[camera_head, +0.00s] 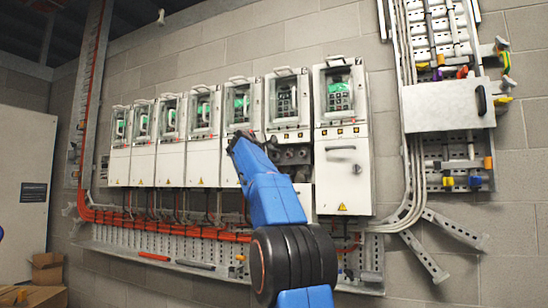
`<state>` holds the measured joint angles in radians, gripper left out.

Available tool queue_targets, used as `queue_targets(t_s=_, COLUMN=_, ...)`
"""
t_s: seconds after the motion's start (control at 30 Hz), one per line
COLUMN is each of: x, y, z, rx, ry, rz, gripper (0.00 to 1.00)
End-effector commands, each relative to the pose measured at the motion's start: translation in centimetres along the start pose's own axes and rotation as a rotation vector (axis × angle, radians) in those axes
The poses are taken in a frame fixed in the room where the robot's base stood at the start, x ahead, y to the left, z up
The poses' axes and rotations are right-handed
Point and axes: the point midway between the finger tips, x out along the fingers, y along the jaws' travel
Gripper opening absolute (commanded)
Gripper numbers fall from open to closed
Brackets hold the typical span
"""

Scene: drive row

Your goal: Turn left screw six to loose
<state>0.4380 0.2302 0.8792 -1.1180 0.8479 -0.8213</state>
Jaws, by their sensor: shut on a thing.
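A row of drives hangs on the wall. The sixth from the left (287,100) has its lower part uncovered, showing dark round terminals (292,155). The left screw of six cannot be made out; my arm hides the left edge of that opening. My blue arm reaches up from below, and its dark end with my gripper (240,143) is in front of the fifth drive's lower right side, beside the opening. The fingers are hidden. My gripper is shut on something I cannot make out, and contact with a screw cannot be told.
The seventh drive (343,170) stands close on the right with its handled cover on. A rack with coloured-handled tools (460,60) and a grey box (444,106) is further right. Orange cables (150,228) and a perforated rail run below. A cardboard box (47,270) is at lower left.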

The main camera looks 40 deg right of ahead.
Motion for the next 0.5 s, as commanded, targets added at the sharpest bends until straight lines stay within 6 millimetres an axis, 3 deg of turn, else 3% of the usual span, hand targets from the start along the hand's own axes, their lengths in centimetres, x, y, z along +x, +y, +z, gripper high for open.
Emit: queue_targets(t_s=0.5, x=0.04, y=-0.18, z=-0.11, rx=-0.338, ry=0.001, rz=-0.004, gripper=0.06)
